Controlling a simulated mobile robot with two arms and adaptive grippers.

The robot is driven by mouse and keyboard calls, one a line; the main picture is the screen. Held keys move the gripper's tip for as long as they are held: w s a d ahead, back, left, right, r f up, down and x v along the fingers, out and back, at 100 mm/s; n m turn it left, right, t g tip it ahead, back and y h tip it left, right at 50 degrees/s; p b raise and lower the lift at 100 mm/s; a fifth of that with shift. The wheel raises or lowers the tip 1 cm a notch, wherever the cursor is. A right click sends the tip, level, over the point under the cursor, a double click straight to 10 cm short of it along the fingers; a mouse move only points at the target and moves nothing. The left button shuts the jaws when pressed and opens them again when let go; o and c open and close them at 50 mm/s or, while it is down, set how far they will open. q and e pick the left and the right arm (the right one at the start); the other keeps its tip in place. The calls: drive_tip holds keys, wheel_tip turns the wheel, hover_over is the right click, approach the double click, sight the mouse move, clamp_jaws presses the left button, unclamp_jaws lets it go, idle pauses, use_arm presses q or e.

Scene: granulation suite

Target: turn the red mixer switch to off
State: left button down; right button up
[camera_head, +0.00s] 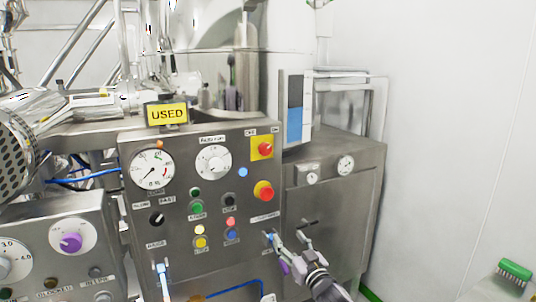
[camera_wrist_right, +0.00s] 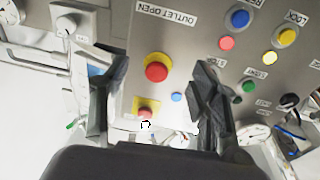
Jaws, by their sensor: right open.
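The red mixer switch (camera_head: 264,148) is a red knob on a yellow plate at the upper right of the steel control panel (camera_head: 140,205), with small labels above it. In the right wrist view the panel is upside down, and the switch (camera_wrist_right: 146,112) shows small, low between the fingers. My right gripper (camera_head: 288,240) is open and empty at the panel's lower right, below the switch and apart from it. It also shows in the right wrist view (camera_wrist_right: 155,66).
A larger red button (camera_head: 264,191) on a yellow ring sits just below the switch. A steel cabinet (camera_head: 340,200) stands to the right. A green brush (camera_head: 514,271) lies at the far right.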

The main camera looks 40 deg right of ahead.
wheel_tip(320, 180, up, 16)
drive_tip(key=s+t, duration=0.2)
drive_tip(key=t, duration=0.2)
drive_tip(key=p, duration=0.5)
approach(266, 152)
drive_tip(key=x, duration=0.7)
drive_tip(key=shift+s+r, duration=0.1)
drive_tip(key=shift+r, duration=0.15)
drive_tip(key=shift+w+d+r+n+p, duration=0.1)
drive_tip(key=shift+w+d+n+p, duration=0.1)
drive_tip(key=shift+w, duration=0.25)
drive_tip(key=shift+w+d+r+n+p, duration=0.1)
drive_tip(key=shift+w+r+p, duration=0.05)
drive_tip(key=shift+w, duration=0.25)
drive_tip(key=c, duration=1.1)
drive_tip(key=shift+g, duration=0.3)
drive_tip(key=shift+c, duration=0.2)
